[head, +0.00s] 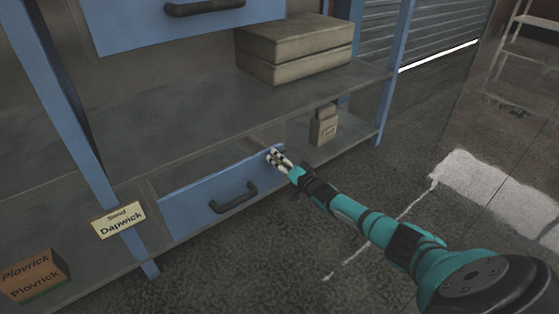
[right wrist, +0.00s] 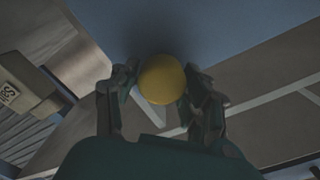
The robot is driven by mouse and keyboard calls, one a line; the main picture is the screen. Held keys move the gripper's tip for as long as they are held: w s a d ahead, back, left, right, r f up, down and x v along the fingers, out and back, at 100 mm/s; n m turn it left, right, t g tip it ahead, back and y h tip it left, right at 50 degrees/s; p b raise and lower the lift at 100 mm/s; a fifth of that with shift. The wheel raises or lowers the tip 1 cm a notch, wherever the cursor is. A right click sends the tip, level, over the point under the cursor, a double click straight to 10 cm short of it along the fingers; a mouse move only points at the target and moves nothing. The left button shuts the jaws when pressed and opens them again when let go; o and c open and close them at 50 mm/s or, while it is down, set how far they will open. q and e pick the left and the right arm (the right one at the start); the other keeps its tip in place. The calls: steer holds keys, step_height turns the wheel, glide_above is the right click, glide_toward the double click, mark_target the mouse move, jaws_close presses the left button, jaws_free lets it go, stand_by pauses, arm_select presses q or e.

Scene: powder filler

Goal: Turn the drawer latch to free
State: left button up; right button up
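The blue lower drawer (head: 221,194) has a dark bar handle (head: 234,198) and sits closed under the shelf. In the right wrist view a round yellow knob (right wrist: 162,79) stands out from a blue face; I take it to be the drawer latch. My right gripper (head: 275,156) is at the drawer's upper right corner and hides the knob in the head view. In the right wrist view its fingers flank the knob on both sides and appear shut on it. The latch's turn position cannot be read. My left gripper is not in view.
A Dapwick sign (head: 119,220) hangs on the blue post left of the drawer. An orange Plovrick box (head: 34,276) is at lower left. A small tan box (head: 323,125) stands right of my gripper, and larger boxes (head: 294,48) lie on the shelf. The floor in front is clear.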

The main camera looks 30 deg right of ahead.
steer(key=shift+o, duration=1.4)
steer(key=shift+s, duration=0.1)
steer(key=s, duration=1.1)
steer(key=shift+s+d, duration=0.4)
steer(key=shift+d, duration=0.05)
